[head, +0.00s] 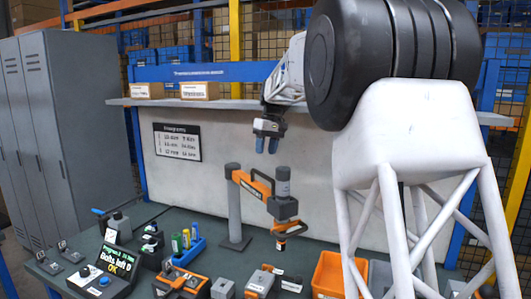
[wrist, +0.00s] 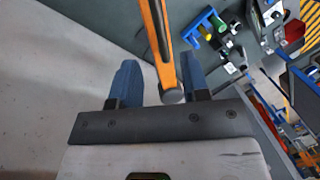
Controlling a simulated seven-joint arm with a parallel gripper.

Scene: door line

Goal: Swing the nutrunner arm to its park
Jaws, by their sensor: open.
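The nutrunner arm (head: 250,183) is an orange bar reaching right from a grey post (head: 234,210) on the bench. At its free end hangs the nutrunner (head: 283,206), upright, with a grey cylinder on top and an orange lower end. My gripper (head: 267,148), with blue fingers, is open and empty, pointing down above the arm with a visible gap. In the wrist view the orange bar (wrist: 158,40) runs down the picture between the spread fingers (wrist: 162,85), ending at a grey round part. I cannot pick out the park.
A small screen (head: 117,265) reads "Bolts left 0" and "OK". A blue holder with bottles (head: 185,250), several tools and an orange bin (head: 330,275) stand along the bench front. A shelf (head: 215,103) with boxes runs behind. Grey lockers (head: 70,120) stand at left.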

